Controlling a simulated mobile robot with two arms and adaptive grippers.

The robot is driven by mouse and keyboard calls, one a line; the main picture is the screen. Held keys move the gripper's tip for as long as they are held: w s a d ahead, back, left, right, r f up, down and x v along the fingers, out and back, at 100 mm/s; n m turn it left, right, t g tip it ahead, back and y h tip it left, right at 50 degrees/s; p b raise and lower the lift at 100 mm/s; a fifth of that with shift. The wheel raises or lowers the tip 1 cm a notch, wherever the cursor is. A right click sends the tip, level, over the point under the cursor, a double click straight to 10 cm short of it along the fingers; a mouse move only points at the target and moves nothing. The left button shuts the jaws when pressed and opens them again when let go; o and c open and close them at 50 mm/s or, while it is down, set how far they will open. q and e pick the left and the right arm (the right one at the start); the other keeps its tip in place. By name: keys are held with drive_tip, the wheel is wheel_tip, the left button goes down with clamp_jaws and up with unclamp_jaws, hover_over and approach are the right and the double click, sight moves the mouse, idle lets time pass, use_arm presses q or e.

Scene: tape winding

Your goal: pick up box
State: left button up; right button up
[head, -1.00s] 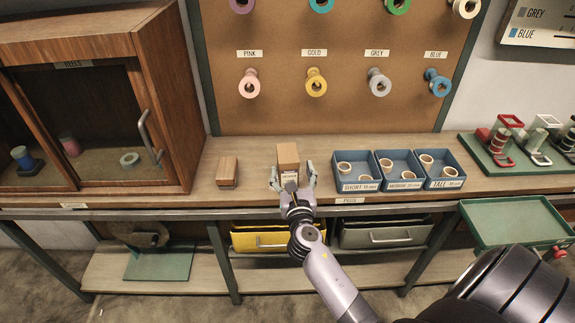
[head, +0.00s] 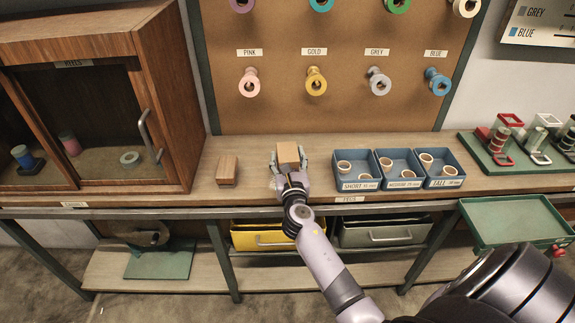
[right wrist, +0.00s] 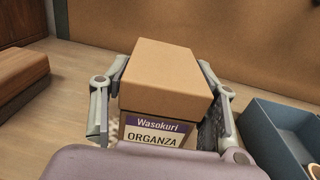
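A small brown cardboard box (head: 288,152) stands upright on the wooden counter, left of the blue trays. In the right wrist view the box (right wrist: 170,75) shows its plain top and a front label reading "Wasokuri ORGANZA". My right gripper (head: 289,160) is around the box from the front, one finger on each side. In the right wrist view its fingers (right wrist: 160,105) look open, with a narrow gap at the box's left side; contact on the right side is unclear. The gripper hides the box's lower front. My left gripper is not in view.
A wooden block (head: 227,170) lies left of the box. Blue trays (head: 358,186) of rings stand close on the right. A wooden cabinet (head: 165,90) is at the left. A pegboard (head: 340,110) with tape spools rises behind. The counter's front edge is near the gripper.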

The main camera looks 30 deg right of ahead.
drive_tip(key=c, duration=0.9)
drive_tip(key=shift+o, duration=0.2)
drive_tip(key=shift+r, duration=0.15)
wheel_tip(320, 180, up, 10)
drive_tip(key=p, duration=0.5)
drive_tip(key=shift+f, duration=0.25)
wheel_tip(320, 180, up, 10)
drive_tip(key=p, duration=0.2)
drive_tip(key=shift+r, duration=0.15)
